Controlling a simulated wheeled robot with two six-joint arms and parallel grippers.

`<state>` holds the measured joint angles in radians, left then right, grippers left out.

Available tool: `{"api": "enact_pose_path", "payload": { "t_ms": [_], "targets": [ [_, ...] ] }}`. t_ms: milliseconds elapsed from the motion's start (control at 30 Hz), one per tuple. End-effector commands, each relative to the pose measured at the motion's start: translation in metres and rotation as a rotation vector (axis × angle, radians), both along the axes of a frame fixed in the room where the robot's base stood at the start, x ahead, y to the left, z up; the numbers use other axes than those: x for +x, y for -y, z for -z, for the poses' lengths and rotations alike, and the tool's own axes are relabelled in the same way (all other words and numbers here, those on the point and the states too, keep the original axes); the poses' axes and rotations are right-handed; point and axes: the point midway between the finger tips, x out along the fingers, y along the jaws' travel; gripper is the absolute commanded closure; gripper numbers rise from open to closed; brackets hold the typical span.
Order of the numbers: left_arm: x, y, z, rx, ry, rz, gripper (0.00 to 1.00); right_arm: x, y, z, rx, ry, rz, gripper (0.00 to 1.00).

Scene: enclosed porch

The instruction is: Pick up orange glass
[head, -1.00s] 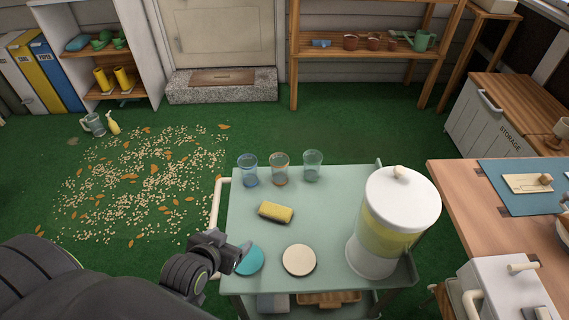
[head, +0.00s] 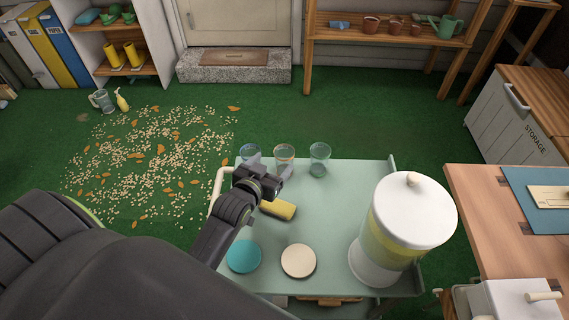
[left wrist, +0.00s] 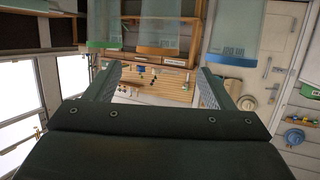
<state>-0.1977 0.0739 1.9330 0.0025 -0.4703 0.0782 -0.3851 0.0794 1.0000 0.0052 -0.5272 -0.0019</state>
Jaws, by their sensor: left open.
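The orange glass (head: 284,154), clear with an orange rim, stands upright at the cart's far edge, between the blue glass (head: 250,150) and the green glass (head: 319,158). My left gripper (head: 267,168) is open and empty on the near side of the row, covering the lower parts of the orange and blue glasses. In the left wrist view, which is upside down, the orange glass (left wrist: 157,30) appears ahead between the open fingers (left wrist: 160,82), apart from them. The green glass (left wrist: 103,25) and blue glass (left wrist: 232,35) flank it. My right gripper is not in view.
The pale green cart (head: 335,215) also holds a yellow sponge (head: 278,209) close below my gripper, a teal coaster (head: 243,256), a cream coaster (head: 298,261) and a large drink dispenser (head: 405,235) at right. The cart's middle is clear. A wooden table (head: 485,220) stands right.

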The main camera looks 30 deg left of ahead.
Motion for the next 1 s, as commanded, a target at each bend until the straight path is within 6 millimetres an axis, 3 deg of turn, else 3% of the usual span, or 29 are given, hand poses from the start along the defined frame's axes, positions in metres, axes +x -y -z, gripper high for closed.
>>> {"api": "enact_pose_path", "payload": {
  "t_ms": [100,367,633,1000],
  "targets": [
    [0.018,-0.001,0.006,0.000,0.001,0.001,0.24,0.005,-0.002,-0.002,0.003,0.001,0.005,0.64],
    [0.035,-0.001,0.012,0.001,0.000,0.000,0.24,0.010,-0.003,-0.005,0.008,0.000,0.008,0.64],
    [0.070,-0.001,0.024,0.001,0.000,0.000,0.24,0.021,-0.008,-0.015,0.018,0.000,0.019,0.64],
    [0.078,-0.001,0.026,0.000,-0.001,0.000,0.27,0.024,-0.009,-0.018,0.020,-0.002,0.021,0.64]
  ]
}}
